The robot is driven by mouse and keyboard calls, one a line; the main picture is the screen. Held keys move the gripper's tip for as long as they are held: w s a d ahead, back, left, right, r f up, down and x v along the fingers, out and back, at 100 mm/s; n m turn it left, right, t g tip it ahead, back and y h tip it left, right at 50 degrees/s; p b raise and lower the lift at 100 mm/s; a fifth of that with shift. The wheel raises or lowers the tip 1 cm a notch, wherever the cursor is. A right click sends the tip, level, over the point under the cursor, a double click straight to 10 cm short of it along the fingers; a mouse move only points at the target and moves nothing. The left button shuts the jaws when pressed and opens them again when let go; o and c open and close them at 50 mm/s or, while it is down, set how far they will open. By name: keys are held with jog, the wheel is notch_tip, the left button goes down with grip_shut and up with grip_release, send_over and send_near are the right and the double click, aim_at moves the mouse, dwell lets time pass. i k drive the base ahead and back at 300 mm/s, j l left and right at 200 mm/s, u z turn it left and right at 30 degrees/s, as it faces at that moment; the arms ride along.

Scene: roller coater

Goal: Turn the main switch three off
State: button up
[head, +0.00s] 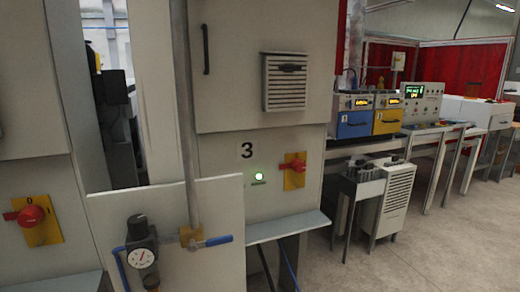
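A small lamp (258,176) glows whitish green below the label. A second red switch on a yellow plate (36,218) is on the cabinet at the far left, with its handle also pointing left. My gripper is not in view.
A grey panel (100,225) with a pressure gauge (142,256) and a blue-handled valve (217,241) stands in front at lower left. A vertical pipe (186,100) rises beside it. A narrow ledge (290,228) juts out below switch three. Open floor (420,250) lies at right.

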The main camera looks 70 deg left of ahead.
aim_at(297, 165)
jog(key=u, duration=1.65)
